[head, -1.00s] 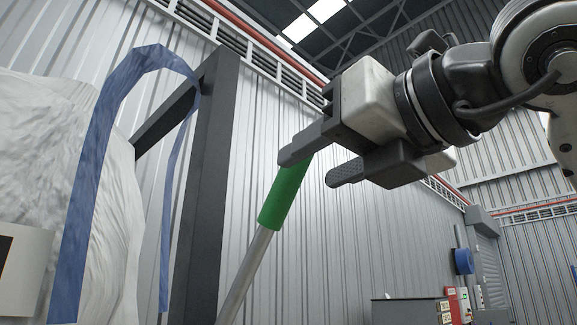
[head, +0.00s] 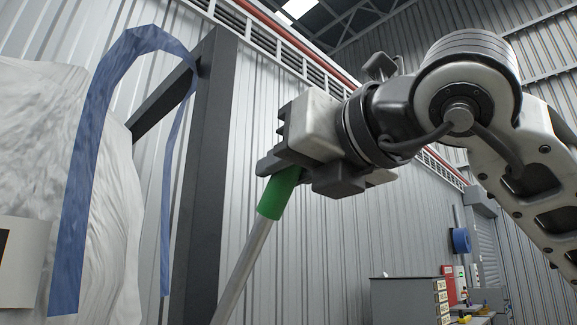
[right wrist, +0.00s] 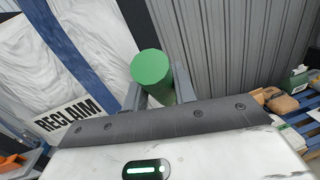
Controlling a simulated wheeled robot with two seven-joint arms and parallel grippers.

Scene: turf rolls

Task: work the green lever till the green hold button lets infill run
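The green lever grip (head: 279,195) sits on a slanted metal rod (head: 243,269) left of centre in the head view. My right gripper (head: 297,175) is at the upper end of the grip, with its fingers apart. In the right wrist view the round end of the green grip (right wrist: 151,67) shows between the two fingers (right wrist: 158,93), one on each side. I cannot tell whether either finger touches it. Part of the grip is hidden by the gripper. My left gripper is out of view. I see no green hold button in these frames.
A white bulk bag (head: 75,165) with a blue strap (head: 88,160) hangs by a dark post (head: 208,180) on the left. The wrist view shows a RECLAIM sign (right wrist: 68,119) and a blue pallet (right wrist: 300,103). A grey cabinet (head: 400,300) stands at lower right.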

